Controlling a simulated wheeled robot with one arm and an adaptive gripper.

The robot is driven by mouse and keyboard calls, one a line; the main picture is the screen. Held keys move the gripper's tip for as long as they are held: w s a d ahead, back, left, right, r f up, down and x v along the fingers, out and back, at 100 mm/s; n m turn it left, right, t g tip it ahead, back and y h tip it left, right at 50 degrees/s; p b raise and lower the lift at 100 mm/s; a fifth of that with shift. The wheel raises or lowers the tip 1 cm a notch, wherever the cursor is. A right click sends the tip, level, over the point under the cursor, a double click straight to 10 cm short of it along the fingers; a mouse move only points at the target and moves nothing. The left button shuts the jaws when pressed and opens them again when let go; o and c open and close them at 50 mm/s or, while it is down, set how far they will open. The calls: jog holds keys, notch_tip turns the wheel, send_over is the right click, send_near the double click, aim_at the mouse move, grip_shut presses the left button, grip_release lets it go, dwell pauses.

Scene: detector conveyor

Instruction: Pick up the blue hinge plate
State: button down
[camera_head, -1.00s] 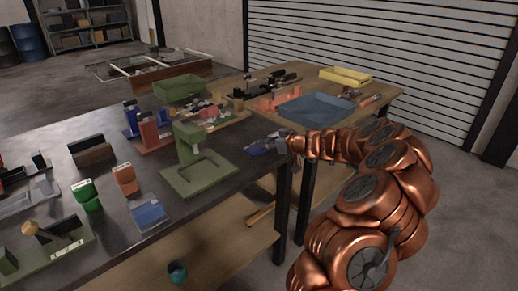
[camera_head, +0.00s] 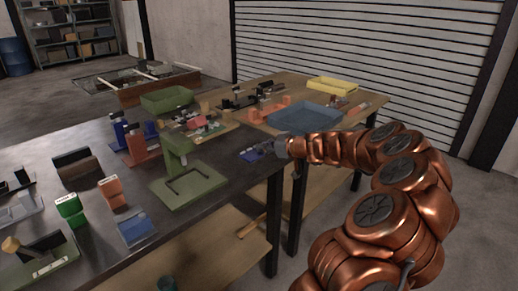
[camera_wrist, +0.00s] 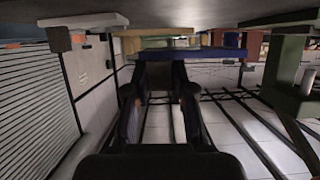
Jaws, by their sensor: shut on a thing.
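The blue hinge plate (camera_head: 251,155) is at the near right edge of the dark table, just left of my gripper's tips. My gripper (camera_head: 268,150) reaches in from the right, low over the tabletop, and is shut on the plate. In the wrist view, which looks upside down, the two dark fingers (camera_wrist: 160,72) reach up to a blue bar-like part (camera_wrist: 215,53), seen edge-on between and beyond their tips. Whether the plate still touches the table is hard to tell.
A green press-like stand (camera_head: 178,160) stands left of my gripper; it also shows in the wrist view (camera_wrist: 284,65). Another flat blue piece (camera_head: 136,229) lies nearer. A blue tray (camera_head: 305,116) sits on the wooden table behind. Dark tabletop between stand and gripper is mostly clear.

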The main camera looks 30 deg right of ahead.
jog(key=s+d+r+b, duration=0.1)
jog(key=s+d, duration=0.1)
jog(key=s, duration=1)
jog(key=shift+b, duration=0.35)
jog(key=shift+a, duration=0.15)
